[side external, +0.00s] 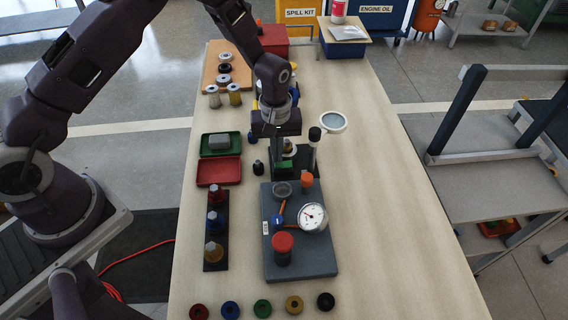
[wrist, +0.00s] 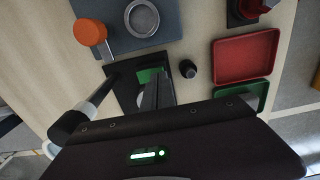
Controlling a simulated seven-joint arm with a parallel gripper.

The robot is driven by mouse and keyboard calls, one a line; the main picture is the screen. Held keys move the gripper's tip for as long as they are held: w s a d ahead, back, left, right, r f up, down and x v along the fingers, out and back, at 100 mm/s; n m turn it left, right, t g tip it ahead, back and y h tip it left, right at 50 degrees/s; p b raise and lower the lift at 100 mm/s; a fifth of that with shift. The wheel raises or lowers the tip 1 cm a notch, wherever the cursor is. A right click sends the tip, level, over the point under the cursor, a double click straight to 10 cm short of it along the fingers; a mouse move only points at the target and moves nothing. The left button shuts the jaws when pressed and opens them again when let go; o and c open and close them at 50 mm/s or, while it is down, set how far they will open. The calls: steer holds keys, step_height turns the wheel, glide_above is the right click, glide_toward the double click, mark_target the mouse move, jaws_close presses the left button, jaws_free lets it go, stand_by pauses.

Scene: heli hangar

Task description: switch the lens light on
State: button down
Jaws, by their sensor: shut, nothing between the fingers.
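A round magnifier lens (side external: 333,123) with a pale rim stands over the table, right of my gripper. I cannot tell whether its light is lit. A green block-like part (side external: 284,167) sits on a black base (side external: 302,158); it also shows in the wrist view (wrist: 150,75). It may be the switch. A post with a black top (side external: 314,134) and a pale shaft stands at the base's right side. My gripper (side external: 279,154) points down over the black base. Its shut, empty fingers (wrist: 156,94) reach close to the green part; contact cannot be told.
A grey panel (side external: 320,260) with a gauge, an orange knob (side external: 306,180) and a red-capped jar lies in front. Red (side external: 219,172) and green (side external: 221,144) trays and a small black knob (wrist: 188,68) are left. The table's right side is clear.

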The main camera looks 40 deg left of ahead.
steer(key=shift+f, duration=0.75)
stand_by(0.7)
steer(key=shift+r, duration=3.5)
